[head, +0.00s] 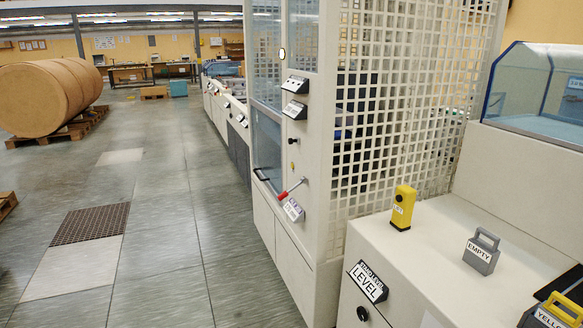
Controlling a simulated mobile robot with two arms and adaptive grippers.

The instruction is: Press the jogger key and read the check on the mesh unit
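The mesh unit (400,112) is a tall pale cabinet with a white square-grid side panel in the middle of the head view. Its front edge carries two dark-framed plates (295,98), a small pale oval (282,54), a black knob (292,141) and a lever with a red grip (283,195). The plates' writing is too small to read. I cannot pick out a jogger key for certain. A yellow block with a black round spot (402,207) stands on the pale counter, its label too small to read. Neither of my grippers is in view.
The pale counter (437,232) holds a grey handled block marked EMPTY (482,252) and a block marked YELLOW (556,312). A LEVEL plate (368,282) is on its front. A large brown roll (50,95) lies on pallets at left. The grey floor (160,220) between is clear.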

